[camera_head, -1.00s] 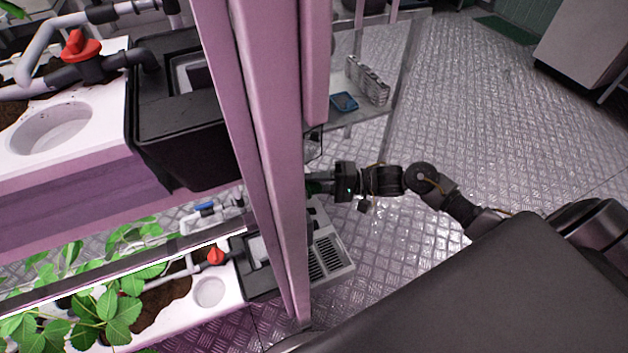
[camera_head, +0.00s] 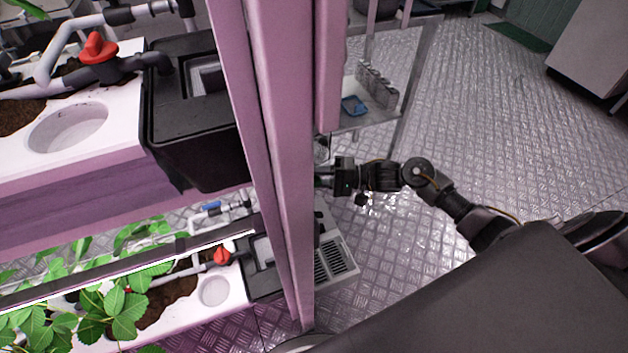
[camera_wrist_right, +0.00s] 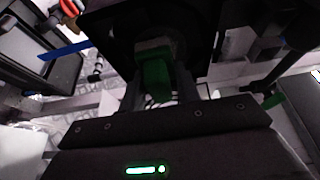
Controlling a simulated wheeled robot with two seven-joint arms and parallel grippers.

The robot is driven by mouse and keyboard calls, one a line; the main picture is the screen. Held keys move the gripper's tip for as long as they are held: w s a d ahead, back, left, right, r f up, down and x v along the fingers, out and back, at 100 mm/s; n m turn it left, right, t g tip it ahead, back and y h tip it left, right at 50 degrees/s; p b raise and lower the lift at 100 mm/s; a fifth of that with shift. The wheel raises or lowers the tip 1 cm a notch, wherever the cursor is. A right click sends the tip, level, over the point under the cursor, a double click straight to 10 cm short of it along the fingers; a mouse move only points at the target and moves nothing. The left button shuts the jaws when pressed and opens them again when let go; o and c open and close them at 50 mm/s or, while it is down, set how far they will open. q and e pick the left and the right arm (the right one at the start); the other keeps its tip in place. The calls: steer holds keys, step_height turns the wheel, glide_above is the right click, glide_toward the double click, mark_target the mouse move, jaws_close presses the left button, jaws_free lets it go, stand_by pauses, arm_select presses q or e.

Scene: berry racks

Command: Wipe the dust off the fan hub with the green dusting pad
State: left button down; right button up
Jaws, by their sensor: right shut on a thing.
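My right gripper (camera_wrist_right: 158,88) is shut on the green dusting pad (camera_wrist_right: 155,75), which shows between its two dark fingers in the right wrist view. A dark, boxy housing (camera_wrist_right: 110,22) fills the top middle of that view, just beyond the pad. I cannot make out the fan hub or any dust clearly, nor whether the pad touches anything. In the head view my right gripper (camera_head: 325,178) reaches in from the right, and its tip is partly hidden by the pink post (camera_head: 275,150). My left gripper is not in view.
A planter with a black box (camera_head: 195,130) stands left of the post. Leafy plants (camera_head: 110,310) grow on the lower level. A grey vented unit (camera_head: 333,262) sits on the floor below my gripper. A small shelf holds a blue tray (camera_head: 354,105). The floor (camera_head: 470,110) is open at right.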

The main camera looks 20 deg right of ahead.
mark_target(316, 186)
steer(key=shift+w, duration=0.1)
steer(key=p, duration=0.2)
steer(key=w+p, duration=0.1)
steer(key=shift+a+r+p, duration=0.1)
steer(key=shift+r+p, duration=0.15)
steer(key=shift+p, duration=0.1)
steer(key=shift+s+f+p, duration=0.1)
steer(key=shift+s+p, duration=0.3)
steer(key=shift+s, duration=0.15)
steer(key=shift+s+f, duration=0.1)
steer(key=shift+f, duration=0.05)
steer(key=shift+s+a+r+p, duration=0.1)
steer(key=shift+s+r+p, duration=0.1)
steer(key=shift+s+p, duration=1.3)
steer(key=shift+p, duration=0.2)
steer(key=shift+s+f, duration=0.15)
steer(key=shift+s, duration=0.15)
